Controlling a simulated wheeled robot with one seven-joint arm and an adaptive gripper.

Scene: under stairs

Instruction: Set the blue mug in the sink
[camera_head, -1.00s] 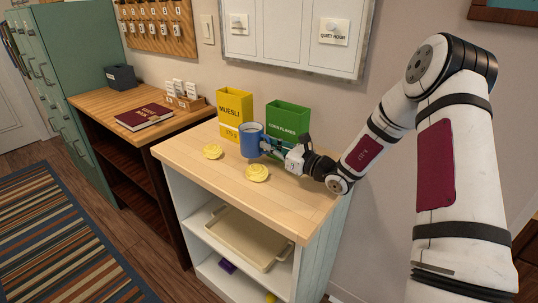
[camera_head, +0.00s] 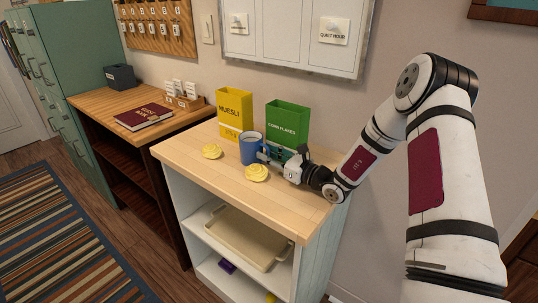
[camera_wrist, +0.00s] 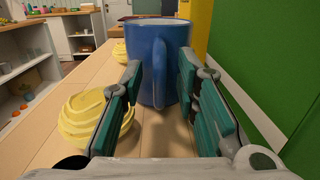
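The blue mug (camera_head: 250,149) stands upright on the light wooden top of a white shelf unit (camera_head: 190,163), in front of the cereal boxes. In the wrist view the mug (camera_wrist: 160,50) is straight ahead, its handle facing me. My gripper (camera_head: 267,158) is at the mug's right side. In the wrist view its green-padded fingers (camera_wrist: 160,90) are apart, one on each side of the handle, with gaps showing beside it. The mug's bottom is partly hidden by the fingers. I cannot make out a sink in these views.
Two yellow rosette-like items, one left of the mug (camera_head: 212,151) and one in front (camera_head: 257,173), lie close by. A yellow muesli box (camera_head: 234,112) and a green cereal box (camera_head: 289,120) stand behind. A tray (camera_head: 245,238) lies on the shelf below.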

